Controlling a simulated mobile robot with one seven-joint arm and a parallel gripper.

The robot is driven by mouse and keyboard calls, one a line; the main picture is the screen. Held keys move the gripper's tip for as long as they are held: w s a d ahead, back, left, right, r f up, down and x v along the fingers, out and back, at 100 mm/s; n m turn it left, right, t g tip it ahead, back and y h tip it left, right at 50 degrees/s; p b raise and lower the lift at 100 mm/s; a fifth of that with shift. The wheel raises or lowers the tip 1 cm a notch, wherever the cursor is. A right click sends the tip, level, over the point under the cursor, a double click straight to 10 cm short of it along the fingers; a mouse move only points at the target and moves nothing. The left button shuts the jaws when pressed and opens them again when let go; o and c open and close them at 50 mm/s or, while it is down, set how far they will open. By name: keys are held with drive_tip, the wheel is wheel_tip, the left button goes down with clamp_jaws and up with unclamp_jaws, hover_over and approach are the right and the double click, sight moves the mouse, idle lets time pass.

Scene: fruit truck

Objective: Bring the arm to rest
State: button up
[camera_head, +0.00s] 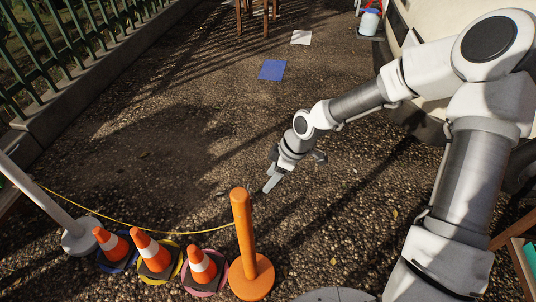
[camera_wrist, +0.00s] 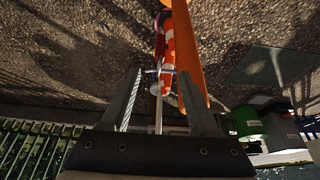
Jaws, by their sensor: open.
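My arm reaches in from the right side of the head view, bent at its joints. My gripper (camera_head: 273,180) hangs in the air over the gravel, above and to the right of the orange post (camera_head: 243,235). In the wrist view my gripper (camera_wrist: 160,74) has its two fingers spread apart. I see nothing gripped between them. The orange post (camera_wrist: 188,50) and orange-and-white cones show beyond the fingertips. A thin pale strip shows in the gap; I cannot tell what it is.
Several traffic cones (camera_head: 151,252) stand on coloured bases left of the post. A yellow rope (camera_head: 140,225) runs from the white pole (camera_head: 45,205) toward the post. A green railing (camera_head: 70,45) lines the left. A blue sheet (camera_head: 272,70) lies on open gravel. A pale vehicle (camera_head: 425,25) stands upper right.

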drive_tip(key=s+d+r+m+t+h, duration=0.1)
drive_tip(key=s+d+r+m+h, duration=0.2)
drive_tip(key=d+r, duration=0.5)
drive_tip(key=s+d+r+m+t+h, duration=0.25)
drive_tip(key=d+r+m, duration=0.35)
drive_tip(key=r, duration=0.3)
drive_tip(key=s+d+r+m+t+h, duration=0.1)
drive_tip(key=s+d+r+m+h, duration=0.2)
drive_tip(key=d+r, duration=0.5)
drive_tip(key=s+a+r+m+y, duration=0.35)
drive_tip(key=s+a, duration=0.25)
drive_tip(key=s, duration=0.4)
wheel_tip(320, 180, up, 15)
drive_tip(key=p, duration=1.6)
drive_tip(key=shift+s+a+r+m+y, duration=0.2)
drive_tip(key=shift+s+m+y, duration=0.1)
drive_tip(key=shift+s+m, duration=0.15)
drive_tip(key=shift+t, duration=0.25)
